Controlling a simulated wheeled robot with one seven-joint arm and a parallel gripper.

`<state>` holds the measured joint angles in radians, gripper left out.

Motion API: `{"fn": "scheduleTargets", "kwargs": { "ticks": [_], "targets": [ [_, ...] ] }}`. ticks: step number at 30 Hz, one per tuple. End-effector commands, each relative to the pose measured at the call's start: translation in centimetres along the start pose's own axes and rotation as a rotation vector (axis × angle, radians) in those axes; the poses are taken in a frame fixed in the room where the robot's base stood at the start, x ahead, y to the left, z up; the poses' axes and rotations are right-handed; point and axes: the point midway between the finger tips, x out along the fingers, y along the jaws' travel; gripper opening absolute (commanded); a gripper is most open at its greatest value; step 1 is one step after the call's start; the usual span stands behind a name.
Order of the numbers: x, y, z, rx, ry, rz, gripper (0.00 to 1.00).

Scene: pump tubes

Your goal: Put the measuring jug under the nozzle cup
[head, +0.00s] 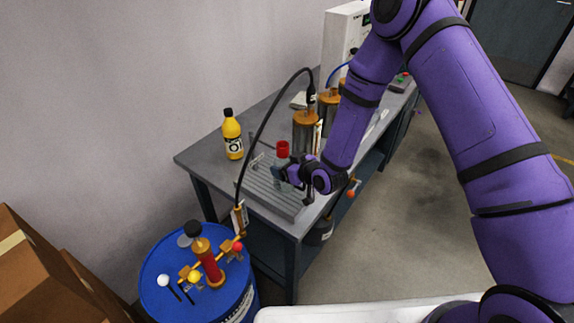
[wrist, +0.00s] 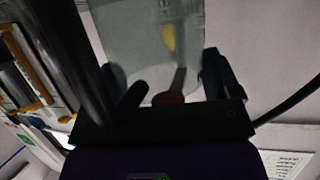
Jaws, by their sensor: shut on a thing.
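My gripper (head: 284,177) is over the grey slatted tray on the bench. In the wrist view my gripper (wrist: 165,85) is shut on a clear, greyish measuring jug (wrist: 140,35), which fills the space between the fingers. In the head view the jug is small and mostly hidden by my gripper. A red cup (head: 283,149), which looks like the nozzle cup, shows just behind and above my gripper. I cannot tell whether the jug is directly beneath it. A yellow shape and a dark red round shape show through or behind the jug in the wrist view.
A yellow bottle (head: 232,136) stands at the bench's left back. Metal cylinders with copper tops (head: 305,118) stand right of the red cup. A black hose arches down to a blue drum (head: 158,262) with a red pump (head: 208,262). The slatted tray (head: 262,190) has bare room at its left.

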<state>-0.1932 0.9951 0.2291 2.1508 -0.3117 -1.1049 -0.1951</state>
Motion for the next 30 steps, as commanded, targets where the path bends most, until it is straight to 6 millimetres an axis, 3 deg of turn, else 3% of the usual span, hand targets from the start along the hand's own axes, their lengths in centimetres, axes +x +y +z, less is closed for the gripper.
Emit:
{"fn": "scheduleTargets", "kwargs": {
  "ticks": [5, 6, 8, 19, 30],
  "targets": [
    [0.1, 0.0, 0.3, 0.000, -0.001, 0.000, 0.42],
    [0.1, 0.0, 0.2, 0.000, 0.000, 0.000, 0.90],
    [0.1, 0.0, 0.2, 0.000, 0.000, 0.000, 1.00],
    [-0.8, 0.1, 0.0, 0.000, -0.001, 0.001, 1.00],
    [-7.8, 0.0, 0.0, 0.001, -0.001, 0.001, 1.00]
  ]
}}
